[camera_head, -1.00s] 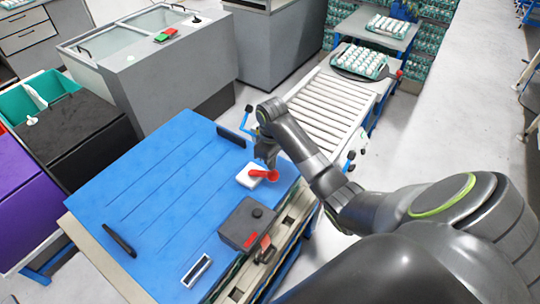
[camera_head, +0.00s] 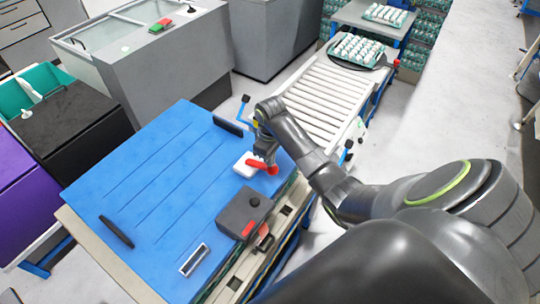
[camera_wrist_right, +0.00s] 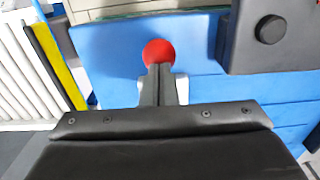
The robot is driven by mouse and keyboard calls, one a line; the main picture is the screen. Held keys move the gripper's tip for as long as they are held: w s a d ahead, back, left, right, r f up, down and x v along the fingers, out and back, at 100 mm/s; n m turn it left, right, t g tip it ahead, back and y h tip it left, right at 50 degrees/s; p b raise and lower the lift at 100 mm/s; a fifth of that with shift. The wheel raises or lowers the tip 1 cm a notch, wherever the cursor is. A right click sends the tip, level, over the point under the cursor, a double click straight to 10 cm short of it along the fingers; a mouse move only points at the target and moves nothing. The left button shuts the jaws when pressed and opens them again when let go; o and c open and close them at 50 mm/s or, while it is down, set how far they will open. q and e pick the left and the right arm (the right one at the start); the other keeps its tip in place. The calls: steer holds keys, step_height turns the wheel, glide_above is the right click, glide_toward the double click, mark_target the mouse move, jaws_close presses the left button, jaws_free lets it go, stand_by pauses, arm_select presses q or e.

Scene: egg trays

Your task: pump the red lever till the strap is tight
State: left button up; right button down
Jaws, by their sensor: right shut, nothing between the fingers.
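The red lever (camera_head: 257,164) sits on a small white base (camera_head: 242,168) near the right edge of the blue top (camera_head: 150,180). It slants down to the right and ends in a round knob. My right gripper (camera_head: 265,157) is shut and empty, right at the lever by the knob; I cannot tell whether they touch. In the right wrist view the shut fingertips (camera_wrist_right: 159,72) lie just below the red knob (camera_wrist_right: 159,51), which is partly hidden by them. No strap can be clearly made out. My left gripper is not in view.
A dark grey box (camera_head: 245,212) with a black knob stands beside the lever. Black handles (camera_head: 116,232) and a small framed window (camera_head: 194,260) lie on the blue top. A roller conveyor (camera_head: 323,103) and an egg tray (camera_head: 357,50) are behind.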

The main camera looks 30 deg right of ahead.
steer(key=shift+s+f+b, duration=0.2)
steer(key=shift+f+b, duration=0.1)
steer(key=shift+f, duration=0.85)
steer(key=shift+w+a+r+p, duration=0.1)
steer(key=shift+w+r+p, duration=0.1)
steer(key=shift+r+p, duration=0.4)
steer(key=shift+w+r+p, duration=0.15)
steer(key=shift+r+p, duration=0.15)
steer(key=shift+r, duration=0.55)
steer(key=shift+w+r, duration=0.1)
steer(key=shift+r, duration=0.15)
steer(key=shift+w+r, duration=0.1)
steer(key=shift+r, duration=0.95)
steer(key=shift+f, duration=0.1)
